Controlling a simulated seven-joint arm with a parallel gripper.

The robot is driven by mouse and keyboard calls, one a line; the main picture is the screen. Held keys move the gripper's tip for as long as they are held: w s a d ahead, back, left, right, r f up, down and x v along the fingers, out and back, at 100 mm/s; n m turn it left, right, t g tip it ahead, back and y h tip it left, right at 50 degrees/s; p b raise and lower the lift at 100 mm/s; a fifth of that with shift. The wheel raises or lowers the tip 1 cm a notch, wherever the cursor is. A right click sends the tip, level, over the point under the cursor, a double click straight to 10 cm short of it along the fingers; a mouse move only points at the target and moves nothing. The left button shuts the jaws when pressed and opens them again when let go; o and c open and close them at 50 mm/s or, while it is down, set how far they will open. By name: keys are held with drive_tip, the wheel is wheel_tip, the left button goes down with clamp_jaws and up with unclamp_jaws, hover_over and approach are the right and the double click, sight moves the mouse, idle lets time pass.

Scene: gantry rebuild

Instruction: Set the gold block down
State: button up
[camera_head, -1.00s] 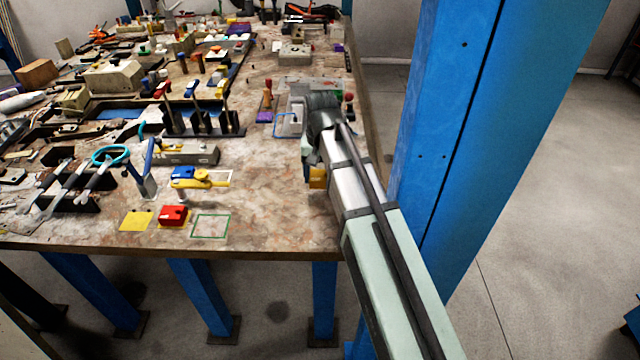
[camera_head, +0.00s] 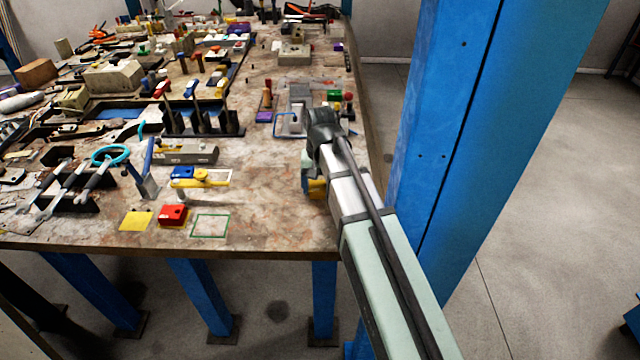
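The gold block (camera_head: 317,188) shows in the head view just left of my forearm, near the right front part of the table. My gripper (camera_head: 308,180) is at the block, under the bent end of my arm. The arm hides most of the gripper, and the fingertips are not clear. The block has shifted together with the arm, so the gripper appears shut on it. I cannot tell whether the block's underside touches the table (camera_head: 270,220).
A green square outline (camera_head: 210,226) lies empty near the front edge. Left of it are a red block (camera_head: 173,214) and a yellow square (camera_head: 136,221). A blue and yellow piece (camera_head: 200,178) sits behind. A blue post (camera_head: 445,150) stands right of my arm.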

sight(320, 186)
drive_tip(key=shift+o, duration=1.2)
wheel_tip(320, 186, up, 11)
drive_tip(key=shift+f, duration=0.15)
drive_tip(key=shift+o, duration=0.4)
drive_tip(key=shift+r, duration=0.8)
